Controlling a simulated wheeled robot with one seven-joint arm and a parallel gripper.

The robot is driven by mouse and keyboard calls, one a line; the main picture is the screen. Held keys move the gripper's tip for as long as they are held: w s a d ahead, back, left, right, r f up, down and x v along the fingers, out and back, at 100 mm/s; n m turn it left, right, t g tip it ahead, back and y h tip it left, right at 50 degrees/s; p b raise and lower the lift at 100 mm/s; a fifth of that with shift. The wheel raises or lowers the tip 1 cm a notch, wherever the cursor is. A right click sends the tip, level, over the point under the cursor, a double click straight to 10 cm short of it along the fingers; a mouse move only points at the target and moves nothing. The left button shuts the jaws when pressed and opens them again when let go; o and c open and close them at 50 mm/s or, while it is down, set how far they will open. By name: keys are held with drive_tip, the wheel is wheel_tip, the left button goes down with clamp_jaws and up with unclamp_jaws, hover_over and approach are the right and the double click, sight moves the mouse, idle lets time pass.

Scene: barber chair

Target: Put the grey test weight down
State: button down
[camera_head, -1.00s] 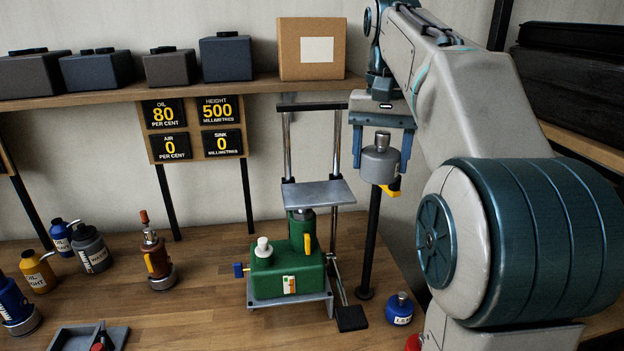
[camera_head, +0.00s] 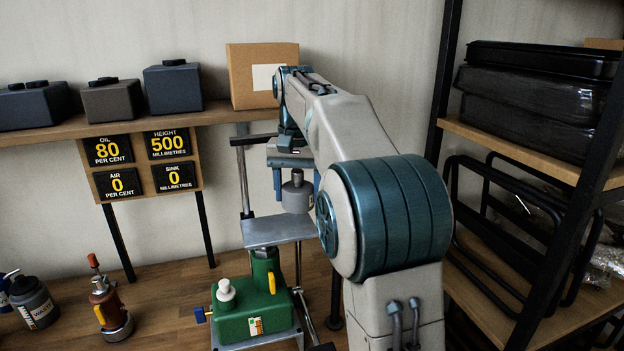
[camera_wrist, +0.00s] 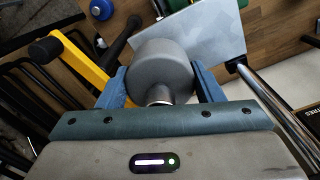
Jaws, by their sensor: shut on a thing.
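The grey test weight (camera_head: 297,194) is a round grey body with a narrow neck. My gripper (camera_head: 291,180) is shut on it and holds it from above, with the weight upright. It hangs over the right part of the grey metal plate (camera_head: 262,231) of the press; I cannot tell the exact gap. The wrist view shows the weight (camera_wrist: 160,68) between my blue fingers (camera_wrist: 160,88), with the plate (camera_wrist: 205,38) beyond it. Below the plate is the green pump body (camera_head: 252,320) with a white knob. My arm hides part of the press's right side.
A sign board (camera_head: 140,165) reads oil 80, height 500, air 0, sink 0. A shelf above holds dark boxes and a cardboard box (camera_head: 262,75). A red-brown bottle (camera_head: 107,305) stands left on the bench. A black-framed rack (camera_head: 530,150) stands at the right.

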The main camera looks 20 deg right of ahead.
sight(293, 206)
drive_tip(key=shift+w+a+f, duration=0.15)
drive_tip(key=shift+w+f, duration=0.05)
drive_tip(key=shift+w, duration=0.25)
drive_tip(key=shift+w+a+f, duration=0.15)
drive_tip(key=shift+w+f, duration=0.05)
drive_tip(key=shift+w, duration=0.2)
drive_tip(key=shift+f+p, duration=0.3)
drive_tip(key=shift+f, duration=1.7)
drive_tip(key=shift+f, duration=0.1)
drive_tip(key=shift+c, duration=2)
unclamp_jaws()
drive_tip(key=shift+s+f, duration=0.1)
drive_tip(key=shift+f, duration=0.05)
